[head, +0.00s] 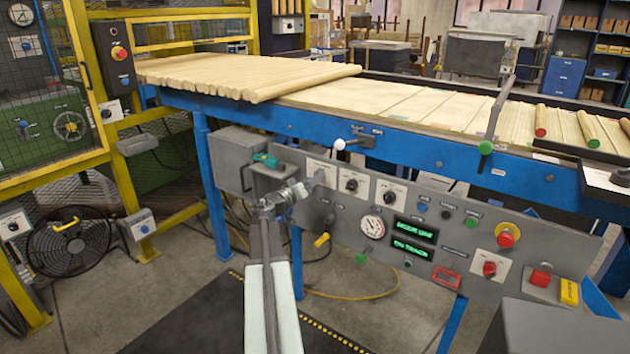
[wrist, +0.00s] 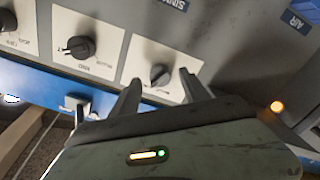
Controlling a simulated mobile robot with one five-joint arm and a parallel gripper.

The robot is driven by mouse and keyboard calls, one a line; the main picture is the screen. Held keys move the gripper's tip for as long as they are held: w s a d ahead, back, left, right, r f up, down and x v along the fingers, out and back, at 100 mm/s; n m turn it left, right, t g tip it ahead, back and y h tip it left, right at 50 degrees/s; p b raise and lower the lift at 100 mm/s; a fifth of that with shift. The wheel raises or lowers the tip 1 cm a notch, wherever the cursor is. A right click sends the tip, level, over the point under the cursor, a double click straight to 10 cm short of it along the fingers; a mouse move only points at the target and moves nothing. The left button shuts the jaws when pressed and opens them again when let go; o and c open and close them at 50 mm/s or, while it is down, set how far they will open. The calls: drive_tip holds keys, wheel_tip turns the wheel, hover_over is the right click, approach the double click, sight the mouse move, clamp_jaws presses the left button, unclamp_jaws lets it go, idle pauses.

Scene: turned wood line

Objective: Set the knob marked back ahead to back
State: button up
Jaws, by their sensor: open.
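Three dark rotary knobs on white plates sit in a row on the grey control panel. The left plate (head: 315,166) is partly covered by my gripper (head: 314,182), and the middle knob (head: 352,185) and right knob (head: 389,197) are clear. The wrist view looks turned over. There my gripper (wrist: 158,82) is open, its two fingers on either side of the nearest knob (wrist: 160,75), with no clear contact. This knob's bar sits at a slant. Another knob (wrist: 79,47) shows farther left. The plate lettering is too small and blurred to tell which is marked back ahead.
A pressure gauge (head: 372,227), green displays (head: 413,230) and a red emergency button (head: 506,237) are farther right on the panel. A white-balled lever (head: 340,144) sticks out above the knobs. A grey box with a green-handled tool (head: 267,160) is to the left.

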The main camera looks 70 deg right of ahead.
drive_tip(key=shift+x, duration=0.95)
clamp_jaws()
drive_tip(key=shift+n, duration=0.3)
drive_tip(key=n, duration=1.1)
drive_tip(key=shift+r, duration=0.15)
drive_tip(key=shift+n, duration=0.4)
